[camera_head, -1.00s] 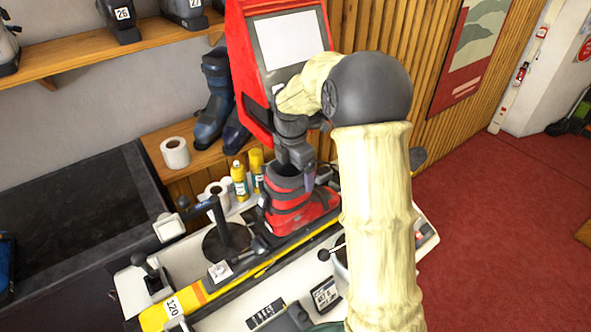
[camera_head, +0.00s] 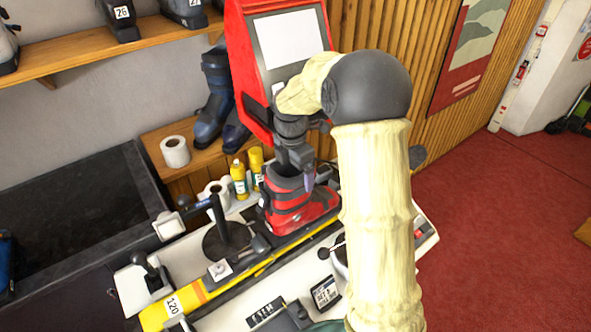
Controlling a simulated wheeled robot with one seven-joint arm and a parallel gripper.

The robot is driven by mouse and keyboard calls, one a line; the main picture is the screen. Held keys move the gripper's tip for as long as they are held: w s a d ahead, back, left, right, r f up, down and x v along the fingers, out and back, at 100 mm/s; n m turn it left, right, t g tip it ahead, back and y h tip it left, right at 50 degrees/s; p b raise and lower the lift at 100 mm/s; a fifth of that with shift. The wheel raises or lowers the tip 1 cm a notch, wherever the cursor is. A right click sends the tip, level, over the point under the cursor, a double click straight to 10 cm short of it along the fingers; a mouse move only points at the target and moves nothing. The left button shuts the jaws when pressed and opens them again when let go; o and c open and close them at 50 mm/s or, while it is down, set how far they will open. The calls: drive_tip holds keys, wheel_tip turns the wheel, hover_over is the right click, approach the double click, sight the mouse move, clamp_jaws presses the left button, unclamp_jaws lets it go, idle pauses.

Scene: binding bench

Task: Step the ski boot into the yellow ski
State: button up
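The red and black ski boot (camera_head: 295,212) stands upright at the yellow ski (camera_head: 250,272), between the ski's binding parts. Whether its sole is locked into the binding cannot be told, as my arm hides the right side. The yellow ski lies along the white bench, with a 120 label near its left end. My gripper (camera_head: 304,180) is at the top of the boot's cuff, pointing down. Its fingers are small and partly hidden against the boot, so its opening cannot be told.
A red machine with a white screen (camera_head: 288,40) stands behind the boot. A black lever stand (camera_head: 228,238), yellow bottles (camera_head: 239,180) and a paper roll (camera_head: 175,152) are to the left. My arm covers the bench's right part. Shelved boots are at the back.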

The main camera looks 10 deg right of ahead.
drive_tip(key=shift+f+b, duration=0.65)
drive_tip(key=shift+f, duration=0.55)
idle(0.5)
drive_tip(key=o, duration=1.1)
drive_tip(key=shift+d, duration=0.1)
drive_tip(key=shift+c, duration=0.2)
drive_tip(key=shift+o, duration=0.2)
drive_tip(key=shift+r, duration=0.1)
wheel_tip(320, 180, up, 10)
drive_tip(key=p, duration=0.9)
